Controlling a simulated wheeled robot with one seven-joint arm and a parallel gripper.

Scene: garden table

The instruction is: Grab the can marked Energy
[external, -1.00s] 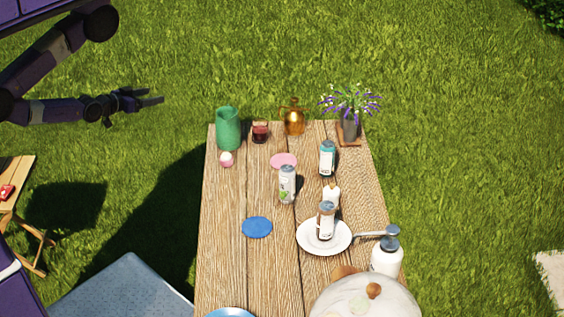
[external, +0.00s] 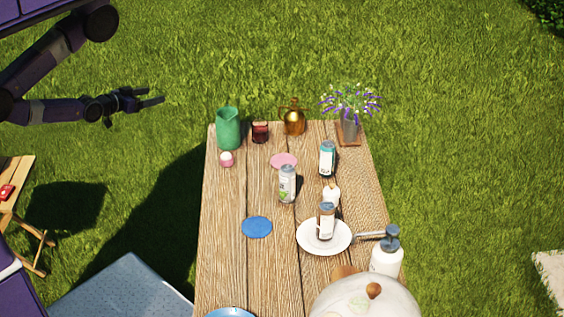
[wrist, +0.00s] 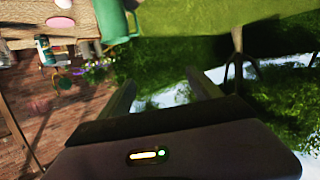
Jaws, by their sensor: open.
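Three cans stand upright on the wooden table (external: 222,262). One is white and green (external: 287,184) near the middle, one is teal and white (external: 327,159) further back on the right, and one is brown and white (external: 326,221) on a white plate (external: 309,246). Their lettering is too small to read, so I cannot tell which is marked Energy. My gripper (external: 152,101) is open and empty, out over the grass left of the table's far end. In the wrist view my gripper (wrist: 158,88) has its fingers apart with nothing between them.
A green pitcher (external: 228,129) stands at the table's far left corner, closest to my gripper. A dark red glass (external: 260,132), an amber bottle (external: 294,121) and a flower vase (external: 349,128) line the far edge. A blue disc (external: 257,227) lies left of the plate.

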